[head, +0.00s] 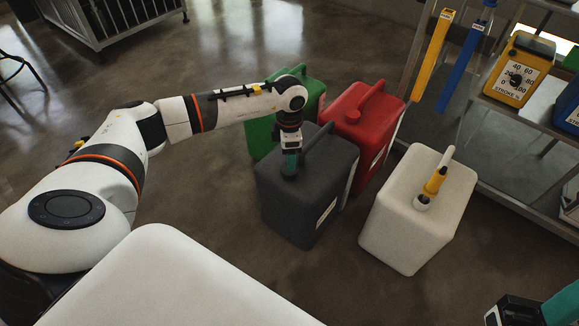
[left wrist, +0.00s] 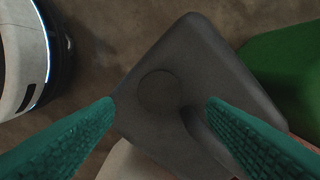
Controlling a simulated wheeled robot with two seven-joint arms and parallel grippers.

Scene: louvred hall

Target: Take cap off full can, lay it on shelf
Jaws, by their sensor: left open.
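A dark grey can (head: 305,205) stands on the floor, with a raised handle on top. In the left wrist view its top (left wrist: 190,50) shows a round dark cap (left wrist: 160,92), close to the can's own colour. My left gripper (head: 289,170) is over this cap. Its teal fingers (left wrist: 160,115) are spread to either side of the cap and look empty. In the head view the gripper hides the cap. At the bottom right corner, a black part and a teal finger look like my right gripper (head: 535,312), cut off by the frame. A metal shelf (head: 520,110) stands at the right.
A green can (head: 312,88) and a red can (head: 362,125) stand close behind the grey one. A white can (head: 415,225) with a yellow spout (head: 435,182) stands to its right. A yellow dosing unit (head: 515,70) sits on the shelf. Floor is clear at front.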

